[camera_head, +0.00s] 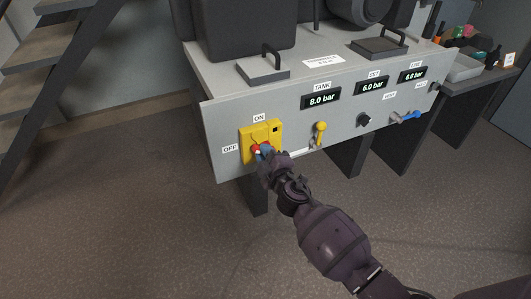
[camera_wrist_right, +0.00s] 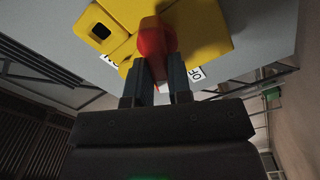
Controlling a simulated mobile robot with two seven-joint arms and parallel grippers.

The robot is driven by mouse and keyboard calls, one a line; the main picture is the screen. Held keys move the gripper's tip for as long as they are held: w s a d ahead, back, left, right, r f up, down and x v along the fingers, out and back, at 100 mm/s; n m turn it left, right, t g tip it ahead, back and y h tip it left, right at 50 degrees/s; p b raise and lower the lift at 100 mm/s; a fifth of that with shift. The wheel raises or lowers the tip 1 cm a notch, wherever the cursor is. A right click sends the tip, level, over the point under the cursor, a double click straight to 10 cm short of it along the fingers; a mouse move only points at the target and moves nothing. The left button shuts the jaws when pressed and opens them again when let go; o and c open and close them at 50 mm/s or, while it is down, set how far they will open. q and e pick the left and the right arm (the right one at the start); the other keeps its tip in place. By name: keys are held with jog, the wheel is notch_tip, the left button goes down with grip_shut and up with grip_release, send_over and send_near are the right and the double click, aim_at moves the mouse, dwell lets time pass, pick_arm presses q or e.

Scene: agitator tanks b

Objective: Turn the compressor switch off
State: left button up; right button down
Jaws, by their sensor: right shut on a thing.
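The compressor switch is a yellow plate (camera_head: 274,132) with a red handle (camera_head: 256,149), low on the left of the grey panel. An ON label (camera_head: 259,118) sits above it and an OFF label (camera_head: 230,148) to its left. My right gripper (camera_head: 264,151) is at the switch and hides part of the handle. In the right wrist view my right gripper (camera_wrist_right: 158,75) has its two fingers shut on either side of the red handle (camera_wrist_right: 155,38). The handle's exact angle is hard to tell. My left gripper is not in view.
The panel (camera_head: 222,115) also carries a yellow lever (camera_head: 320,130), a dark knob (camera_head: 363,120), a blue-handled valve (camera_head: 410,117) and several displays, with TANK (camera_head: 321,98) at 8.0 bar. A side table with a grey tray (camera_head: 464,68) stands right. Stairs (camera_head: 50,60) are at left. The front floor is clear.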

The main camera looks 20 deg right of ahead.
jog(key=n, duration=0.5)
jog(key=shift+a+f, duration=0.1)
jog(key=shift+f, duration=0.2)
jog(key=shift+n, duration=0.3)
jog(key=c, duration=1)
grip_release()
jog(key=shift+c, duration=0.2)
jog(key=shift+s, duration=0.1)
jog(key=s, duration=0.7)
jog(key=shift+s, duration=0.2)
